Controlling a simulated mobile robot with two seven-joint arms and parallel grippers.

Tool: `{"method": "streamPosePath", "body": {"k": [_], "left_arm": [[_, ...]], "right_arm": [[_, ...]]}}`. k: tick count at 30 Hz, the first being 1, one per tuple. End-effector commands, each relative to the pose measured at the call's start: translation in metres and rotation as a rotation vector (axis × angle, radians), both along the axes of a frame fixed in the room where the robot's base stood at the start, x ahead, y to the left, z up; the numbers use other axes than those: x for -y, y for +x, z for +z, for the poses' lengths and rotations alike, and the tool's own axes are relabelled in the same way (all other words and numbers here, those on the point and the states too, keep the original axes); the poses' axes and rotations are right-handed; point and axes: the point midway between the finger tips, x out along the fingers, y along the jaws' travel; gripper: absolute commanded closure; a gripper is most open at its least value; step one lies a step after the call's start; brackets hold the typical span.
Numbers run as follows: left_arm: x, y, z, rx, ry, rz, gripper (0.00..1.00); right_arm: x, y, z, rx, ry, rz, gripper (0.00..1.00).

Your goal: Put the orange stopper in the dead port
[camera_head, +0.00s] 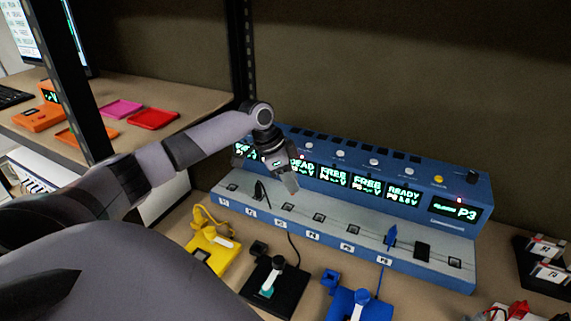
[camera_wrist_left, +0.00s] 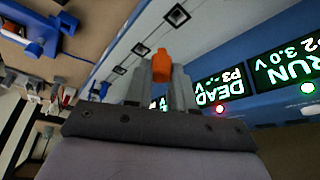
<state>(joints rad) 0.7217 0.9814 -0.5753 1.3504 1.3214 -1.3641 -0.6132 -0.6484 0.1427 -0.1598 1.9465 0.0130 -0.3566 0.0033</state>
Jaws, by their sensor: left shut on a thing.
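My left gripper (camera_head: 290,184) is shut on the orange stopper (camera_wrist_left: 162,65), which sticks out between the fingertips in the left wrist view. In the head view the stopper is hidden. The gripper is above the blue and grey port station, in front of the display reading DEAD (camera_head: 302,167). The left wrist view shows that display as DEAD P3 (camera_wrist_left: 224,84). The third port from the left (camera_head: 288,207) is an empty square socket just below the gripper. The stopper is apart from the ports. My right gripper is not in view.
A black plug (camera_head: 259,191) fills the second port, and a blue plug (camera_head: 391,236) stands in the sixth. Yellow (camera_head: 211,245), black (camera_head: 275,285) and blue (camera_head: 358,303) devices stand in front. A shelf (camera_head: 190,98) with coloured trays is at left.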

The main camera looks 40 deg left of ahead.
Motion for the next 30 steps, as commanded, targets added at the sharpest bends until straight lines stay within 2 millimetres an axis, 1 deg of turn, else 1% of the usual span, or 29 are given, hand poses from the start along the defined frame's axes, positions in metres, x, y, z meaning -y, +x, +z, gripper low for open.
{"method": "streamPosePath", "body": {"k": [1, 4, 11, 19, 25, 27, 30], "left_arm": [[-0.007, 0.002, 0.006, 0.0, 0.0, -0.005, 1.0], [-0.015, 0.003, 0.008, -0.001, 0.0, -0.017, 1.0], [-0.019, 0.003, 0.005, -0.002, 0.001, -0.024, 1.0], [-0.019, 0.003, -0.014, -0.005, 0.002, -0.025, 1.0], [-0.019, 0.003, -0.036, -0.003, 0.001, -0.024, 1.0], [-0.019, 0.003, -0.044, -0.002, 0.002, -0.025, 1.0], [-0.019, 0.003, -0.05, -0.002, 0.002, -0.025, 1.0]], "right_arm": [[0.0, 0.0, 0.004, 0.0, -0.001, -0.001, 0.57], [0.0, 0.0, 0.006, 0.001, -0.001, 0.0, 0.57], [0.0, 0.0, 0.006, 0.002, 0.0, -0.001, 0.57], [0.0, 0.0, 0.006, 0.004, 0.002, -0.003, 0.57], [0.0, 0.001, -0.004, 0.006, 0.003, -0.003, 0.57], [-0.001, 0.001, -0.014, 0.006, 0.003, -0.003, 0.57], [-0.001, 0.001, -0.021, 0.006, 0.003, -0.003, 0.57]]}}
